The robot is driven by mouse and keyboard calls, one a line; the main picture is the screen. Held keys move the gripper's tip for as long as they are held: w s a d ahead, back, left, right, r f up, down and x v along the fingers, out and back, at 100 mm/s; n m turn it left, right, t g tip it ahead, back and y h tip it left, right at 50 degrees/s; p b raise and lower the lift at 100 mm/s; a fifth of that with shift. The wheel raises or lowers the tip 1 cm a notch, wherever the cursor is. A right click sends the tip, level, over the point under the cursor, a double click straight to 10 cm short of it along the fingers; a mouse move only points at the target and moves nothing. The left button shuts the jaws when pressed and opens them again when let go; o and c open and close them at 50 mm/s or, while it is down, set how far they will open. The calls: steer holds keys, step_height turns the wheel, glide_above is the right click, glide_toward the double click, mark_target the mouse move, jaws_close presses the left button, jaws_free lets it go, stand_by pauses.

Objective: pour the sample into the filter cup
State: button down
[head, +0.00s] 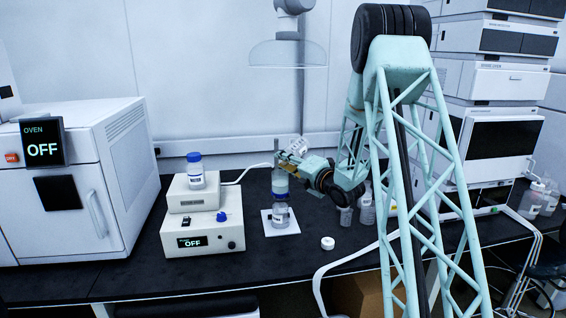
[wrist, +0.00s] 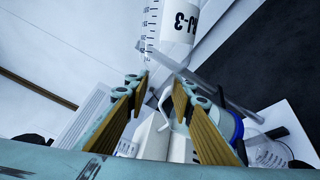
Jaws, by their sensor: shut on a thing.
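My gripper (head: 291,157) is shut on a graduated sample vessel (head: 299,146) with a dark-lettered label. The vessel is tilted and held above the filter cup (head: 280,183), a clear cylinder with a blue band. In the wrist view, the vessel (wrist: 168,28) lies at the tips of my gripper (wrist: 160,84), with its label and scale marks showing. The cup stands on a labelled flask (head: 281,214), on a white mat (head: 269,232). I cannot tell whether liquid is leaving the vessel. The cup's mouth is partly hidden by my gripper.
Left of the cup, a blue-capped bottle (head: 195,172) stands on stacked white units (head: 200,240) reading OFF. An oven (head: 75,180) stands further left. A white cap (head: 327,243) lies on the black bench. Bottles (head: 367,208) and instrument stacks (head: 500,80) stand right. A hood (head: 288,54) hangs above.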

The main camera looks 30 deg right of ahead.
mark_target(286, 151)
steer(key=shift+r+m, duration=0.15)
steer(key=shift+m, duration=0.15)
steer(key=shift+d+r+m+p, duration=0.15)
steer(key=shift+d+m+p, duration=0.2)
steer(key=shift+m, duration=0.55)
steer(key=shift+a, duration=0.1)
steer(key=shift+w+r, duration=0.1)
steer(key=shift+d+r+m+p, duration=0.25)
steer(key=shift+r+m+p, duration=0.55)
steer(key=shift+r+m, duration=0.1)
steer(key=shift+d+r+m+g+p, duration=0.15)
steer(key=shift+r+m+g+p, duration=0.15)
steer(key=shift+r+m+p, duration=0.4)
steer(key=shift+w, duration=0.1)
